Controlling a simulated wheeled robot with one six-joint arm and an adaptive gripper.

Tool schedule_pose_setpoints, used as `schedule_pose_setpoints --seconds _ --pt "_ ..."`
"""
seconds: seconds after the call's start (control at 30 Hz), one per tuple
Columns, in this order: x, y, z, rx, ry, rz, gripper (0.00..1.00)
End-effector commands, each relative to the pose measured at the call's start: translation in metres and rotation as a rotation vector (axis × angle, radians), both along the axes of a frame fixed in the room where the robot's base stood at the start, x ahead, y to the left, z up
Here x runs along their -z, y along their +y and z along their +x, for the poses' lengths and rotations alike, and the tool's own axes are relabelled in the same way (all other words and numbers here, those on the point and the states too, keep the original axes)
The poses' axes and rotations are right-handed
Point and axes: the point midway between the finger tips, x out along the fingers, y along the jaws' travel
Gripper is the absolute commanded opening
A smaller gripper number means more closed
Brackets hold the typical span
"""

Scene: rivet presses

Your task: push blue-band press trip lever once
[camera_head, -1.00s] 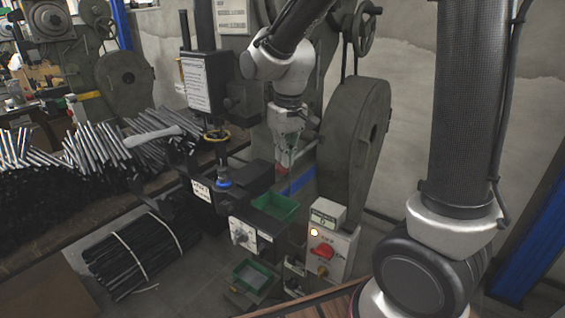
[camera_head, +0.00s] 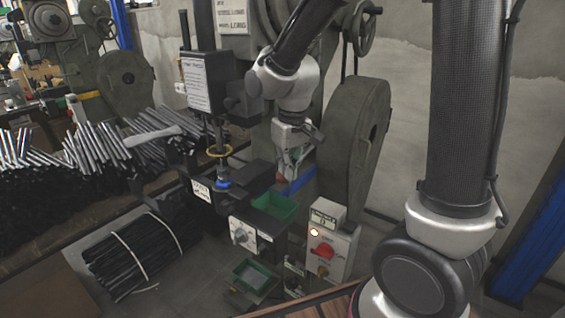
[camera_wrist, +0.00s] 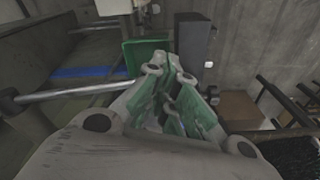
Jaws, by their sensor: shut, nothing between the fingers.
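The blue-band press (camera_head: 352,130) is a dark green-grey machine with a large flywheel. Its blue band (camera_head: 298,183) shows just below my gripper in the head view and at left in the wrist view (camera_wrist: 85,72). My gripper (camera_head: 288,172) is shut and empty in front of the press, with green finger pads (camera_wrist: 176,62). In the head view it hides the lever.
A control box (camera_head: 332,250) with a red knob and a lit lamp, and a counter (camera_head: 327,214), stand below right. Green trays (camera_head: 275,206) sit lower down. Bundled black rods (camera_head: 140,255) lie on the floor at left. A bench of metal rods stands behind.

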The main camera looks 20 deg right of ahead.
Motion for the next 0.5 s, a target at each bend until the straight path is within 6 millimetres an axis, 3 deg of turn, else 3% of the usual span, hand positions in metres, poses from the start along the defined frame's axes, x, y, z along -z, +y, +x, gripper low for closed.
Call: schedule_pose_setpoints --seconds 0.13,0.5 --pt "-0.004 -0.004 -0.015 0.000 0.003 -0.001 0.00" --pt "-0.013 -0.004 -0.013 0.000 -0.003 0.001 0.00"
